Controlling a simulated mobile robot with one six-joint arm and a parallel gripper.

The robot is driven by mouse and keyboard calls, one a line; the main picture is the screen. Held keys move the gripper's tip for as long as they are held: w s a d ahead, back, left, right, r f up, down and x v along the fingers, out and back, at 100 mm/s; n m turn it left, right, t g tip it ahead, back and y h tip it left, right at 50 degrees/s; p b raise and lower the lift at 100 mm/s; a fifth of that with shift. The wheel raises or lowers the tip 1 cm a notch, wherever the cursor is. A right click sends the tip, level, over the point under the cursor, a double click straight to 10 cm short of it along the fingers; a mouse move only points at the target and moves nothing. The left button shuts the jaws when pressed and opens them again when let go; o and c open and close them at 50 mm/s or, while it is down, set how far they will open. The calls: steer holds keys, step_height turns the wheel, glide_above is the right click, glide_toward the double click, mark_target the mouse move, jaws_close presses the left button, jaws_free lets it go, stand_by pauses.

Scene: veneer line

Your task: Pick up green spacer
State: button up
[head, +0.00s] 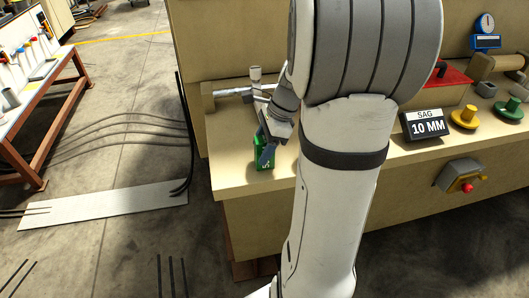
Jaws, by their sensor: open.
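The green spacer (264,157) stands on the left part of the tan bench top (225,178), near its front edge. A pale marking shows low on its front. My gripper (266,155) is open and points down at the green spacer, with a blue-grey finger in front of its upper part. I cannot tell whether the fingers touch it. The far finger and part of the spacer are hidden.
My arm covers the bench's middle. To the right are a black "SAG 10 MM" sign (426,123), yellow (464,118) and green (509,110) knob-like pieces, and a red box (447,82). A metal rod fixture (233,92) lies behind the gripper. A workbench (45,100) stands left.

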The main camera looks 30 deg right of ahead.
steer(key=shift+a+f, duration=0.1)
steer(key=shift+f, duration=0.15)
steer(key=shift+c, duration=0.5)
jaws_close()
